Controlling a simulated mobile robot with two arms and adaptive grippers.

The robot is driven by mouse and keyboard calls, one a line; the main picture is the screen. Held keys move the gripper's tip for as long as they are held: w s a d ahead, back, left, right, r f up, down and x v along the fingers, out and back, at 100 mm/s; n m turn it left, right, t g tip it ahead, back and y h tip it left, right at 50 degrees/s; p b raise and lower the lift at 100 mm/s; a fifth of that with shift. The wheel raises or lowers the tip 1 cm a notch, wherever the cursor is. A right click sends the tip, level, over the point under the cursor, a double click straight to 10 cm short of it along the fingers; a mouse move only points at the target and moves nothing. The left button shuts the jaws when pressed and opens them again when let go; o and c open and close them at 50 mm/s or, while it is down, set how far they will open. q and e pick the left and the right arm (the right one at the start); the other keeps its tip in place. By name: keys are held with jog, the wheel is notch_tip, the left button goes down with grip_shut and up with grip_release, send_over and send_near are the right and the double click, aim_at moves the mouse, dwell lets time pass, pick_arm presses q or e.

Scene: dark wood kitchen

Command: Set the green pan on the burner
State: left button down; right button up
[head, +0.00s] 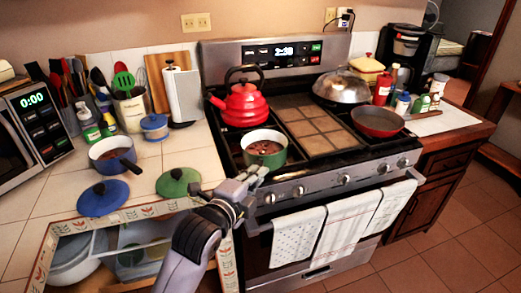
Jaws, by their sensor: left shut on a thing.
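The green pan (264,155) has a green outside and brown contents, and it is upright over the front-left burner of the stove (300,178). I cannot tell whether its base touches the grate. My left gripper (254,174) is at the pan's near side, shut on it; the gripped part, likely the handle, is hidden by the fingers. My right gripper is not in view.
A red kettle (243,103) stands behind the pan. A griddle (311,125), a domed silver lid (342,87) and a red pan (377,122) occupy the rest of the stove. A blue pot (108,160), blue lid (102,198) and green lid (179,182) lie on the left counter.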

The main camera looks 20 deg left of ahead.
pick_arm(q)
jog(key=shift+m+h, duration=0.4)
jog(key=shift+m, duration=0.1)
jog(key=w+r, duration=0.5)
jog(key=w, duration=0.2)
jog(key=shift+a+r, duration=0.15)
jog(key=shift+r, duration=0.25)
notch_tip(320, 180, up, 9)
send_over(251, 163)
jog(key=w, duration=0.2)
notch_tip(251, 163, down, 20)
jog(key=shift+w+r, duration=0.1)
jog(key=shift+r, duration=0.1)
jog(key=shift+f, duration=0.15)
jog(key=c, duration=1.6)
grip_release()
jog(key=shift+f, duration=0.1)
